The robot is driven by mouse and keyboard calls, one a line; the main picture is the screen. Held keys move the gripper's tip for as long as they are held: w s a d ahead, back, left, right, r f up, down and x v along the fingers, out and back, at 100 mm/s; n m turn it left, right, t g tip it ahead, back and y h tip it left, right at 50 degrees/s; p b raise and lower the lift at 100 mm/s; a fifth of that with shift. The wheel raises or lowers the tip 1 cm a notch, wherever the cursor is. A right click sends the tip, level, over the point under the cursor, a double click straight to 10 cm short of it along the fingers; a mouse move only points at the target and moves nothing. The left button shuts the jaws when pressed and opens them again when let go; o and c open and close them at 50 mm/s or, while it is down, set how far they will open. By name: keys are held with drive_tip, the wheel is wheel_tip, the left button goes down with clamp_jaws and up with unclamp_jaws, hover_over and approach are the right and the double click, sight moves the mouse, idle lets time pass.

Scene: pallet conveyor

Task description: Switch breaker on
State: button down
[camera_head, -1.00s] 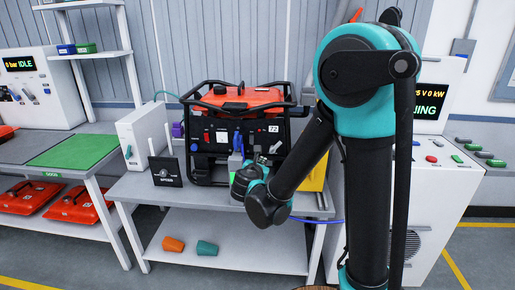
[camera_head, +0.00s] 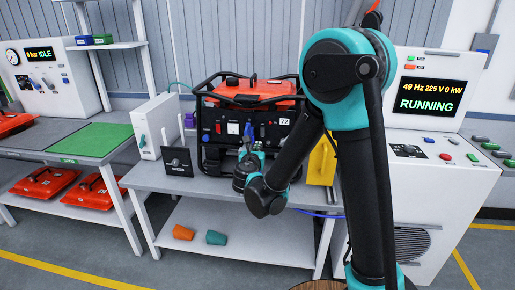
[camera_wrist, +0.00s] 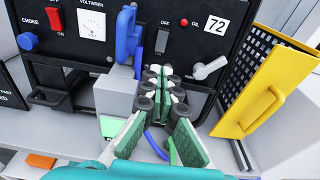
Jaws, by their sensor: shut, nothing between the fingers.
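The generator, with an orange top and black front panel (camera_head: 265,128), stands on a grey bench. In the wrist view its panel (camera_wrist: 125,55) carries a dark rocker switch (camera_wrist: 163,40) with OFF printed above it. It looks like the breaker, but its position is unclear. A red switch (camera_wrist: 53,18) sits at the upper left, next to a voltmeter (camera_wrist: 91,23). My gripper (camera_wrist: 164,75) is shut and empty, its fingertips just below the dark switch; contact cannot be told. In the head view my gripper (camera_head: 250,150) is at the panel's lower middle.
A blue plug (camera_wrist: 127,35) sticks out left of my fingers, above a grey box (camera_wrist: 116,92). A yellow hinged door (camera_wrist: 268,100) stands open at right. A cabinet (camera_head: 430,160) at right reads RUNNING. Orange and teal cups (camera_head: 215,238) lie on the lower shelf.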

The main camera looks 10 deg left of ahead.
sight(262, 135)
drive_tip(key=w, duration=0.3)
drive_tip(key=w+f, duration=0.1)
drive_tip(key=w, duration=0.6)
drive_tip(key=shift+w+d+f, duration=0.15)
drive_tip(key=shift+w+d, duration=0.05)
drive_tip(key=shift+w+f, duration=0.1)
drive_tip(key=shift+w, duration=0.2)
drive_tip(key=shift+s, duration=0.1)
